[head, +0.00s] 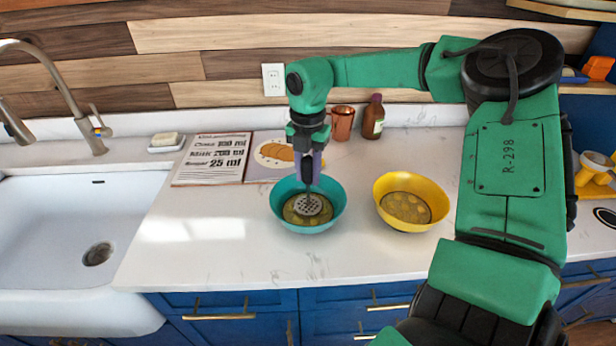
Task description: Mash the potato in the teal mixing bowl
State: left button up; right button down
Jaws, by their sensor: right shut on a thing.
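The teal mixing bowl (337,211) stands on the white counter, with yellowish-brown potato (296,216) in its bottom. My right gripper (307,178) is above this bowl, pointing down, shut on the masher (308,204). The masher stands nearly upright with its round perforated head inside the bowl, at the potato. Its handle is mostly hidden by the gripper. I cannot tell how hard the head presses. My left gripper does not show.
A yellow bowl (440,216) with potato pieces stands right of the teal bowl. Behind are an open recipe book (211,158), a copper cup (342,122) and a brown bottle (373,117). A white sink (50,225) is at left. The counter's front left is clear.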

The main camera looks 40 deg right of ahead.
aim_at(307, 185)
jog(key=shift+w, duration=0.1)
jog(key=shift+f+b, duration=1.2)
jog(key=shift+b, duration=0.1)
jog(key=shift+r, duration=0.1)
jog(key=shift+f+b, duration=0.85)
jog(key=shift+b, duration=0.05)
jog(key=shift+f, duration=0.1)
dwell(1.5)
